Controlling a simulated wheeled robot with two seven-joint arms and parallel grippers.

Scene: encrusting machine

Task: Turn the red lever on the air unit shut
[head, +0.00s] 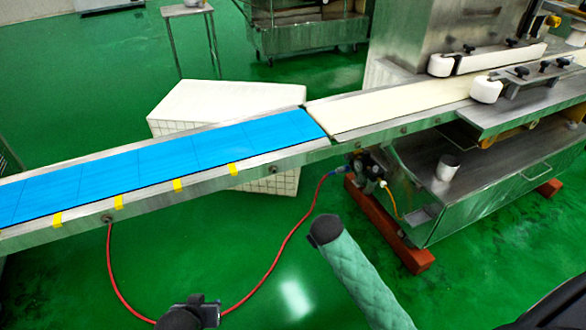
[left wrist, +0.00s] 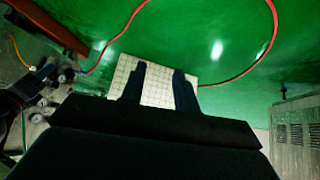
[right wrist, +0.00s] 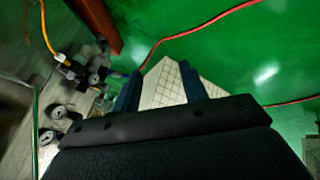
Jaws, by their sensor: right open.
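The air unit (head: 368,172) is a small dark cluster of fittings under the conveyor, beside the machine's base. In the right wrist view the air unit (right wrist: 92,78) is at the left, with round gauges or knobs. In the left wrist view it is at the far left edge (left wrist: 58,80). I cannot make out the red lever in any view. My right gripper (right wrist: 158,80) is open and empty, to the right of the unit in its wrist view. My left gripper (left wrist: 160,78) is open and empty, farther from the unit. Neither touches it.
A red hose (head: 286,240) runs from the unit across the green floor. A white gridded crate (head: 285,183) stands under the conveyor (head: 204,183). The machine's steel base (head: 470,195) rests on red feet (head: 414,258) next to the unit. Open floor lies in front.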

